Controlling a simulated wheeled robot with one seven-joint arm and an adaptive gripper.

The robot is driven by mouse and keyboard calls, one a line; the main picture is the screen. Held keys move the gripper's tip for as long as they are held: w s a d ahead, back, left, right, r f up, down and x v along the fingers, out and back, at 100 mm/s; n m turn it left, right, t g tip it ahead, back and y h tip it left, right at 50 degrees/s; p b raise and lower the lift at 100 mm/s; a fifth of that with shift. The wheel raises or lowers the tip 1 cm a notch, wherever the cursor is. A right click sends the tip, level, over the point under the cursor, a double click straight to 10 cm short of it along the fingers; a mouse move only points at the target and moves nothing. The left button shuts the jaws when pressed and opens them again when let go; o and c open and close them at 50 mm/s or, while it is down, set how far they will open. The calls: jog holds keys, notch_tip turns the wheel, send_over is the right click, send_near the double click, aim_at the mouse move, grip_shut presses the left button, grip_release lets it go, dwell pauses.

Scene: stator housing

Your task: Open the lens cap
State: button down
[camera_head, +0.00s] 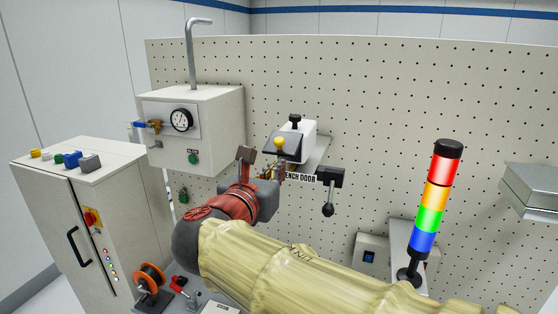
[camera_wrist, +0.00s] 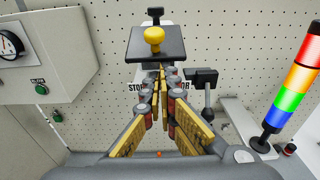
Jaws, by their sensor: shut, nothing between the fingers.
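The lens cap looks like a dark flat plate (camera_head: 289,153) with a yellow knob (camera_head: 279,143) on its face. It sits in front of a white housing (camera_head: 309,133) on the pegboard wall. In the wrist view the dark plate (camera_wrist: 135,48) and yellow knob (camera_wrist: 154,37) are at the top centre, with the plate facing me. My gripper (camera_wrist: 161,72) has its fingertips together with nothing between them, just below the plate's lower edge in that view. I cannot tell whether the fingertips touch the plate. In the head view my wrist partly hides the area below the cap.
A door sign (camera_head: 300,177) and a dark latch with a ball handle (camera_head: 328,190) are right of my gripper. A signal tower (camera_head: 432,205) stands further right.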

aim_at(280, 145)
jog(key=r, duration=0.1)
jog(key=s+r+p, duration=0.1)
jog(key=shift+a+r, duration=0.15)
jog(key=shift+r, duration=0.15)
jog(key=shift+r+p, duration=0.55)
jog(key=shift+r, duration=0.65)
